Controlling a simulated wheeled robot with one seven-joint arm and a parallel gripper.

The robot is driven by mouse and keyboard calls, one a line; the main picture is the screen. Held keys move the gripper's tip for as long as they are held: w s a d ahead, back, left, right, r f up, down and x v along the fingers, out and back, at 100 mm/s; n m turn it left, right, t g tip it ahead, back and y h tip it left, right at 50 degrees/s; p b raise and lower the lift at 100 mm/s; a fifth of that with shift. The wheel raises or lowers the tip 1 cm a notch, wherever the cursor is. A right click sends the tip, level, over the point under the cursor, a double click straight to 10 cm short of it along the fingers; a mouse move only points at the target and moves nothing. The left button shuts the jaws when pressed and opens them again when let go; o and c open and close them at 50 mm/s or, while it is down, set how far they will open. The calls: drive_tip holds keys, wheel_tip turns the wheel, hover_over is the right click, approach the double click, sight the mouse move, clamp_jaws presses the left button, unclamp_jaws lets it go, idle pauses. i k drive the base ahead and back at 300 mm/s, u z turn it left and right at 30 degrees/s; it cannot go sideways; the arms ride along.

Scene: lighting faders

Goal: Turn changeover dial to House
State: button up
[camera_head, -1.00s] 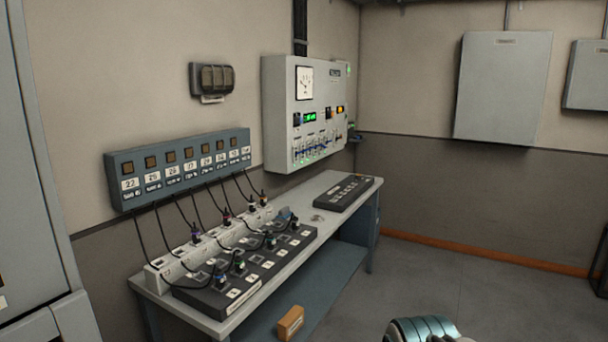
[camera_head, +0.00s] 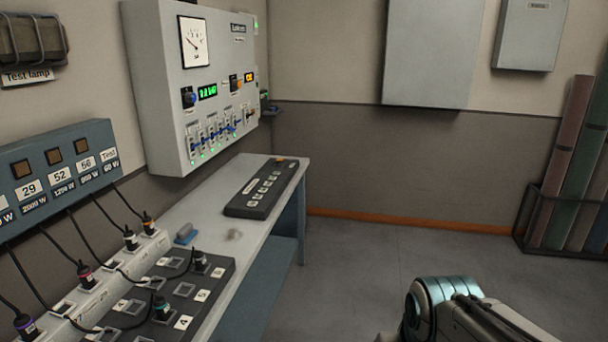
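The grey wall control panel (camera_head: 170,60) hangs above the far end of the bench. Part of my arm shows at the lower right, well away from the panel. My gripper's fingers are not visible.
A bench (camera_head: 270,179) stands below the panel, holding a black button strip (camera_head: 262,190), a black socket box (camera_head: 205,292) and white socket strips with plugged cables. A rack of rolls (camera_head: 572,165) stands at the right. The floor (camera_head: 380,262) between is clear.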

sight(236, 84)
drive_tip(key=z, duration=0.2)
drive_tip(key=i, duration=1.55)
drive_tip(key=u, duration=0.4)
drive_tip(key=i, duration=1.85)
drive_tip(key=u, duration=0.4)
